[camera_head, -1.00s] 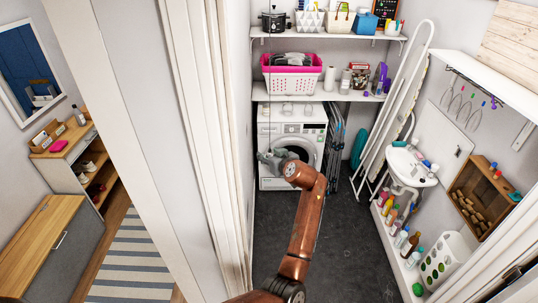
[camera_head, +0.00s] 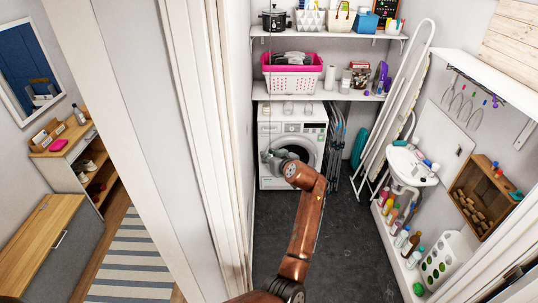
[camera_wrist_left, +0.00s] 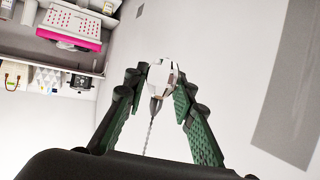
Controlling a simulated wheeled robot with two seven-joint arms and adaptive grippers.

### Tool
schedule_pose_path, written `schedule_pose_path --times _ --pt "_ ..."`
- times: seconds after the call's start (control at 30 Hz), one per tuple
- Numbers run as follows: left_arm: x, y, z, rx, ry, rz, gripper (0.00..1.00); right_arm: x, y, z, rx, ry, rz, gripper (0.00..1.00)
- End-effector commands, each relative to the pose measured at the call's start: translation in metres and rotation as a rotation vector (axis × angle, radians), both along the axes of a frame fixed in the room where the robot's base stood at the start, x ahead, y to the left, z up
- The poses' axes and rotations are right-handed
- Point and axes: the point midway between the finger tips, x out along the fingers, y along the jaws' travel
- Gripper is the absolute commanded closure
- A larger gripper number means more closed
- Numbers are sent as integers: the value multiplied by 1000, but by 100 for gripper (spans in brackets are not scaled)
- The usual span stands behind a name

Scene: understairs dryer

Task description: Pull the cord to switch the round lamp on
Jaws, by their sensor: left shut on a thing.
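My left arm reaches up from the bottom of the head view, with its gripper (camera_head: 270,157) in front of the washing machine. In the left wrist view, the gripper (camera_wrist_left: 162,82) has its green-padded fingers closed around a white pull knob (camera_wrist_left: 163,72) with a dark pointed tip. A thin bead chain (camera_wrist_left: 150,130) runs from the tip towards the palm. In the head view the cord (camera_head: 270,90) is a faint thin line running from the top down to the gripper. The round lamp is not in view. My right gripper is not in view.
The washing machine (camera_head: 306,125) stands under shelves with a pink-and-white basket (camera_head: 292,82). A folded ironing board (camera_head: 402,100) and a small sink (camera_head: 408,166) are on the right. A door frame (camera_head: 215,150) stands close on the left. The dark floor (camera_head: 345,245) is clear.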

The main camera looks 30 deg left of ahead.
Motion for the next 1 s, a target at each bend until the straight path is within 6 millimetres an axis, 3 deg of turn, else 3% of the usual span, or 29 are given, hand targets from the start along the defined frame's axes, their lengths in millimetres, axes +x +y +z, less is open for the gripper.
schedule_pose_path --times 0.2,0.23,0.5,0.83,1.0 --pt "-1 1 -14 0 3 1 99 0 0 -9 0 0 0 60" --pt "-1 0 -13 0 3 1 75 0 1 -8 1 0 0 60" --pt "0 0 -11 0 2 1 56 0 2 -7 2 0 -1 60" --pt "-2 -3 -9 0 0 0 56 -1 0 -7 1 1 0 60" --pt "-14 -20 -2 -3 -1 -1 56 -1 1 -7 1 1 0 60"
